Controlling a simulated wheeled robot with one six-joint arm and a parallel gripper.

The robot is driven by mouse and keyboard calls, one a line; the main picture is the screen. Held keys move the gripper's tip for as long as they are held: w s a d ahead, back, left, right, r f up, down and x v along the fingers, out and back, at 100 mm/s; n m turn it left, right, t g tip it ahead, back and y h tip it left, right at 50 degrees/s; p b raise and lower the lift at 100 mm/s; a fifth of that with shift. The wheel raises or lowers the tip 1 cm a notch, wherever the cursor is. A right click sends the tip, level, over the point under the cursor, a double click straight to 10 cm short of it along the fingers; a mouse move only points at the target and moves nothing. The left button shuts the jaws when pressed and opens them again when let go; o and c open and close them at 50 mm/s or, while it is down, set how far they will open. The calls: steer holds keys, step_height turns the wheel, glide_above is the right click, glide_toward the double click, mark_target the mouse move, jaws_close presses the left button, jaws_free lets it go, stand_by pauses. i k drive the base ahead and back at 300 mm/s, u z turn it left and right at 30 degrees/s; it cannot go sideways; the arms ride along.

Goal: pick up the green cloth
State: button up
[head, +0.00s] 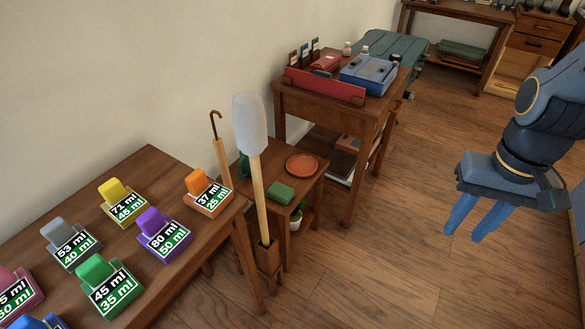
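A small green folded thing (281,193), which looks like the green cloth, lies flat on a low wooden side table (307,186) in the middle of the head view. It is in front of an orange-red round plate and apart from it. My gripper (464,233) hangs over the open floor on the right, well away from the side table. Its two blue fingers point down with a gap between them, and nothing shows between them.
The front desk (150,167) holds several coloured labelled blocks. A taller desk (350,111) with a blue case stands behind. Wooden floor (390,240) is clear between.

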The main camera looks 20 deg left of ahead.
mark_target(279, 192)
steer(key=i, duration=0.35)
steer(key=u, duration=1.35)
steer(key=i, duration=0.5)
steer(key=u, duration=0.05)
